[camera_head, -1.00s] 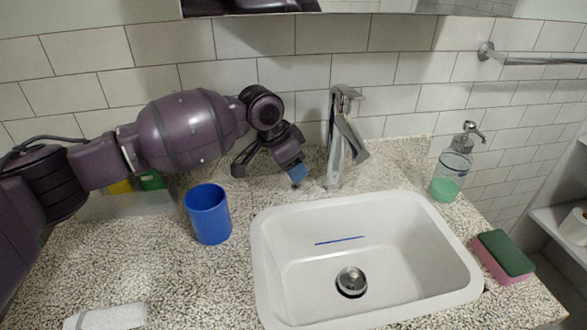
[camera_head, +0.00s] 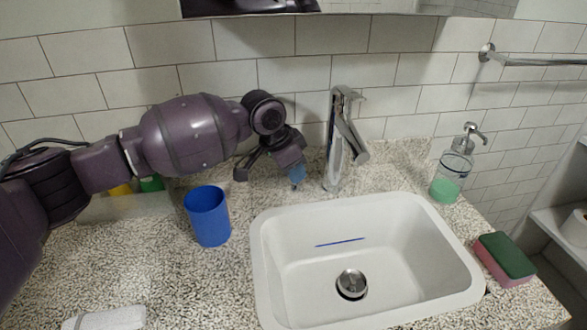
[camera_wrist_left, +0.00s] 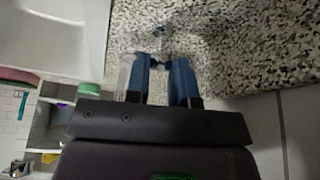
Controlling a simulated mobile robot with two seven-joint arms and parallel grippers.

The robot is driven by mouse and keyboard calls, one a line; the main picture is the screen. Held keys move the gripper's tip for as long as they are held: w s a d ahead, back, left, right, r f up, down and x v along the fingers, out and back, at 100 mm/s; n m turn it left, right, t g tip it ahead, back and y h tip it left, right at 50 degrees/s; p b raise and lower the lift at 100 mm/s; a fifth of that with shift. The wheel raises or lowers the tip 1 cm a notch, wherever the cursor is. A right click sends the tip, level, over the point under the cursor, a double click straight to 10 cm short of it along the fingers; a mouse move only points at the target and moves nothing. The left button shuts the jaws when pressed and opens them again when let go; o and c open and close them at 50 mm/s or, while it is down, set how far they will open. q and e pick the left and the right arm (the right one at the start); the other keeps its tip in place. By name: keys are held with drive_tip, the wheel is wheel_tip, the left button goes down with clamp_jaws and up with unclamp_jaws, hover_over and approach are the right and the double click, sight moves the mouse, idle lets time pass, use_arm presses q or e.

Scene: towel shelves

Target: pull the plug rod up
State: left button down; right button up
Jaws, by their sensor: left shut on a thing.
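My left gripper (camera_head: 296,184) points down at the back of the counter, just left of the chrome faucet (camera_head: 336,150) and behind the sink. In the left wrist view its blue fingers (camera_wrist_left: 161,68) are close together, shut on the plug rod. The plug rod (camera_wrist_left: 160,57) shows as a small shiny piece between the fingertips; in the head view the fingers hide it. The round metal drain plug (camera_head: 351,283) sits at the drain in the white sink (camera_head: 262,270). My right gripper is not in view.
A blue cup (camera_head: 208,216) stands left of the sink, below my left forearm. A soap dispenser (camera_head: 452,168) and a green-and-pink sponge (camera_head: 504,258) are on the right. A white towel (camera_head: 105,319) lies at front left. The tiled wall (camera_head: 400,70) is close behind the gripper.

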use_arm(q)
drive_tip(key=shift+r+p, duration=0.8)
drive_tip(key=shift+r, duration=0.75)
drive_tip(key=shift+f, duration=0.15)
drive_tip(key=c, duration=1)
unclamp_jaws()
drive_tip(key=shift+o, duration=0.2)
drive_tip(key=shift+f, duration=0.1)
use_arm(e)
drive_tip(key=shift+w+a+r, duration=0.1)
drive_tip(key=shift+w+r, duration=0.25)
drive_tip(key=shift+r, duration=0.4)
use_arm(q)
drive_tip(key=shift+a+r, duration=0.1)
drive_tip(key=shift+r, duration=0.35)
drive_tip(key=p+v, duration=0.2)
drive_tip(key=v, duration=0.8)
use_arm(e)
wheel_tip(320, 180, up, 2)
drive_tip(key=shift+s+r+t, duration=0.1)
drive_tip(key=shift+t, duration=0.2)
